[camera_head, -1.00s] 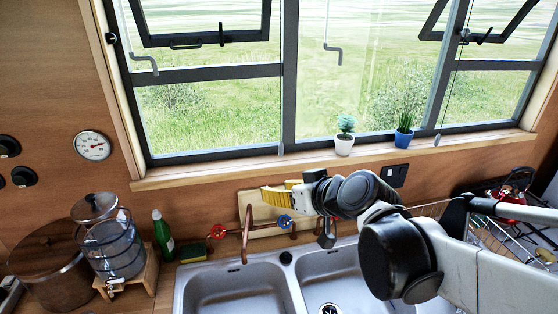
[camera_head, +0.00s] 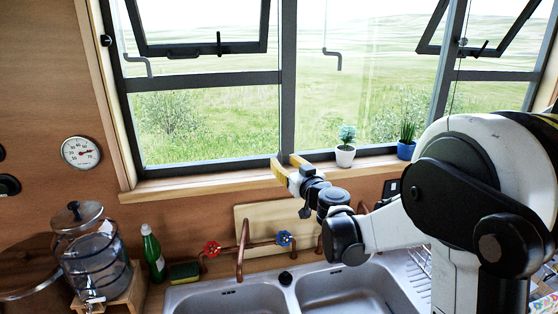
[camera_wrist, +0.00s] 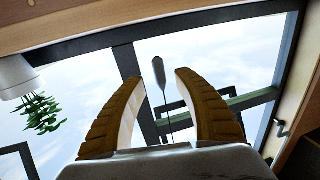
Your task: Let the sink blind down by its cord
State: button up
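My gripper (camera_head: 282,159) is open, its two yellow fingers raised in front of the window's middle post, just above the sill. In the wrist view, the open gripper (camera_wrist: 158,77) has a small grey cord pull (camera_wrist: 158,72) showing between its fingertips, with clear gaps on both sides. A thin dark cord (camera_wrist: 168,122) runs from the pull, and the picture looks upside down here. I cannot tell how deep the pull is between the fingers. In the head view the pull is hard to make out against the dark post. The blind itself is not in view.
Two potted plants, white (camera_head: 345,155) and blue (camera_head: 406,149), stand on the wooden sill (camera_head: 200,184) right of my gripper. Below are the double sink (camera_head: 230,298), copper taps (camera_head: 241,250), a board (camera_head: 262,221) and a green bottle (camera_head: 153,253). Another thin cord (camera_head: 454,88) hangs at the right window.

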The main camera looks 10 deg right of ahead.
aim_at(281, 159)
jog(key=shift+w+a, duration=0.2)
jog(key=shift+w, duration=0.7)
jog(key=shift+w+a, duration=0.15)
jog(key=shift+w, duration=0.7)
grip_shut()
notch_tip(281, 159, up, 36)
jog(key=p, duration=1.9)
grip_release()
